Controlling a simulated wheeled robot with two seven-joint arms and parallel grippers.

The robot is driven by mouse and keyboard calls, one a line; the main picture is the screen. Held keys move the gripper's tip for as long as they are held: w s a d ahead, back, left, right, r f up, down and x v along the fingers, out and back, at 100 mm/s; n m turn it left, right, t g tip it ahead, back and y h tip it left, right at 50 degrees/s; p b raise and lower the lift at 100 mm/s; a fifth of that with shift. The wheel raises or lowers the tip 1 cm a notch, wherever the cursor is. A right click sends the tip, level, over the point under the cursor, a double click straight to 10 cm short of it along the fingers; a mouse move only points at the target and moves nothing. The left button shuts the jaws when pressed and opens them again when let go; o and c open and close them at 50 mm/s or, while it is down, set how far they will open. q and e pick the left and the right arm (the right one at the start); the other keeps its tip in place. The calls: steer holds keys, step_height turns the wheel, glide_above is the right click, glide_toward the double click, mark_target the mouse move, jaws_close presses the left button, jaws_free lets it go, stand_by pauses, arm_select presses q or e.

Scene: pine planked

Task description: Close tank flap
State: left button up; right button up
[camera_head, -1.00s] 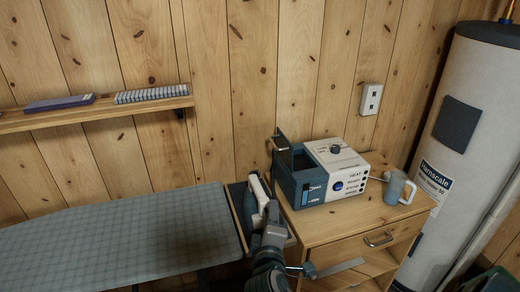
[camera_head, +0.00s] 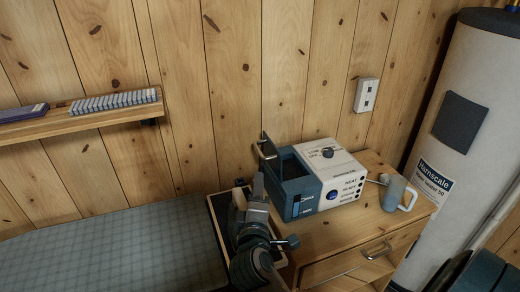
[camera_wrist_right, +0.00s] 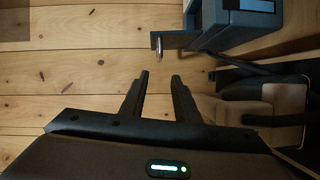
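The steam station (camera_head: 318,178) is a blue and white box on the wooden cabinet, with a dark open tank cavity on its left part. The tank flap (camera_head: 267,147) stands up, open, at the left edge of the cavity. In the right wrist view the flap (camera_wrist_right: 174,40) sticks out from the blue body (camera_wrist_right: 238,22) at the top. My right gripper (camera_head: 258,183) is left of the station, a little apart from the flap. Its two fingers (camera_wrist_right: 159,82) are apart with nothing between them. My left gripper is not in view.
An iron (camera_wrist_right: 265,100) lies right of my right fingers in the wrist view, mostly hidden by my arm in the head view. The ironing board (camera_head: 110,250) fills the lower left. A shelf (camera_head: 60,126) hangs above it.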

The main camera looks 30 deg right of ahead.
mark_target(260, 151)
steer(key=p+x, duration=0.4)
steer(key=x, duration=1.3)
steer(key=shift+w+p, duration=0.15)
steer(key=shift+p, duration=0.2)
jaws_close()
